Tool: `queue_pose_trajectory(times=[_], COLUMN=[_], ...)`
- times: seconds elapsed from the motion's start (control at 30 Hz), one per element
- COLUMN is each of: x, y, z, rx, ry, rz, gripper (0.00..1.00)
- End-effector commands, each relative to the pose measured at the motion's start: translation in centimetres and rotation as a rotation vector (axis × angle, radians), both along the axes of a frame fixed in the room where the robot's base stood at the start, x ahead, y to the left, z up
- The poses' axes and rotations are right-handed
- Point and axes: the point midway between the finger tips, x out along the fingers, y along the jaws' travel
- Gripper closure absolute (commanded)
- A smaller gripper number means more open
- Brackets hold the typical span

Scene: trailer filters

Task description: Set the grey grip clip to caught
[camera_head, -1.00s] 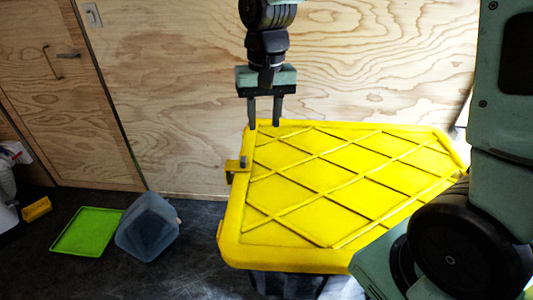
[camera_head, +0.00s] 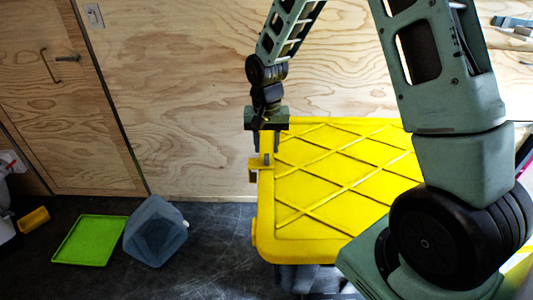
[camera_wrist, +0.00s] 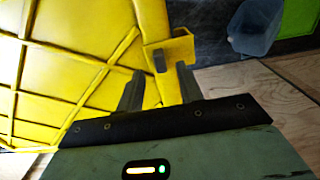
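The grey grip clip (camera_head: 266,159) is a small upright grey tab at a yellow bracket (camera_head: 254,165) on the left edge of the yellow lid (camera_head: 330,165). In the wrist view the clip (camera_wrist: 159,60) stands beside the yellow bracket (camera_wrist: 178,47). My gripper (camera_head: 266,151) is just above the clip, pointing down. In the wrist view my gripper (camera_wrist: 160,69) has its two fingers apart, with the clip showing between and just beyond the tips. I cannot tell whether either finger touches it.
The lid covers a dark bin beside a plywood wall (camera_head: 180,110). A green tray (camera_head: 88,240), a translucent blue-grey container (camera_head: 155,232) and a small yellow box (camera_head: 34,219) lie on the dark floor at left. My arm hides the lid's right side.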

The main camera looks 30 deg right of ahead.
Motion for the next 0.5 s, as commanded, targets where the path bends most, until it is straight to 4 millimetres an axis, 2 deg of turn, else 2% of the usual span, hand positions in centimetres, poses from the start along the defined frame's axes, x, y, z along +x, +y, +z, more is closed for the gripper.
queue_pose_trajectory(times=[0.03,0.2,0.5], x=[-0.1,0.0,0.0], y=[0.0,0.0,0.0], z=[-0.9,-2.8,-3.6], rx=[0.001,0.0,0.0], ry=[0.004,0.001,-0.001], rz=[0.001,0.0,0.0], gripper=[0.64,0.64,0.64])
